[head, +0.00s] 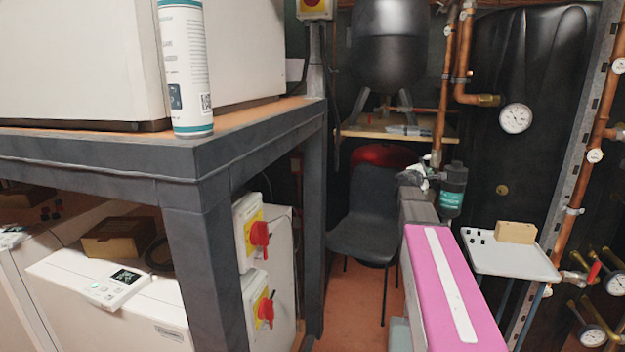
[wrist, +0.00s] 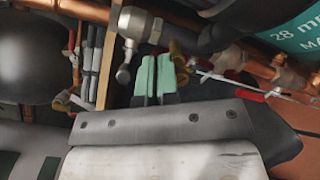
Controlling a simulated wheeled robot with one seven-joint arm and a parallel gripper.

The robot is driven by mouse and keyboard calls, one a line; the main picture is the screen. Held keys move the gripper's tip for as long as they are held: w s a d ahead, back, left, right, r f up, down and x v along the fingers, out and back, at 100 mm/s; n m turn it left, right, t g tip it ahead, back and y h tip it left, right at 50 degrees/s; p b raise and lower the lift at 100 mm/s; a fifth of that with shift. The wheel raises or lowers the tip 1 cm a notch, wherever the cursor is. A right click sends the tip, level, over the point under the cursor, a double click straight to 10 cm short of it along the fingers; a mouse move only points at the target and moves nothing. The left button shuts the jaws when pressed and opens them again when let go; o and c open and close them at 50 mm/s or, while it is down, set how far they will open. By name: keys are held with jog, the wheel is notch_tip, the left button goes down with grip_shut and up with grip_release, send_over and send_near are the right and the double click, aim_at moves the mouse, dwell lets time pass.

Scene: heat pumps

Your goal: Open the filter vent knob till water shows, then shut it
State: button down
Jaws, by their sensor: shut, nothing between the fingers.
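The filter, a black canister (head: 453,188) with a teal label, stands at right of centre in the head view. In the wrist view its dark body and teal label (wrist: 298,33) fill the top right corner. My gripper (wrist: 155,72) shows two pale green fingertips close together, shut and empty. I see no water.
Copper pipes (head: 442,90) rise behind the filter. A white tray (head: 510,262) with a tan block (head: 515,232) stands at right. A dark chair (head: 365,235) is left of my arm. A grey bench frame (head: 200,220) fills the left. Pipes and valves crowd the fingertips in the wrist view.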

jog(key=shift+v, duration=2.4)
jog(key=shift+f, duration=0.15)
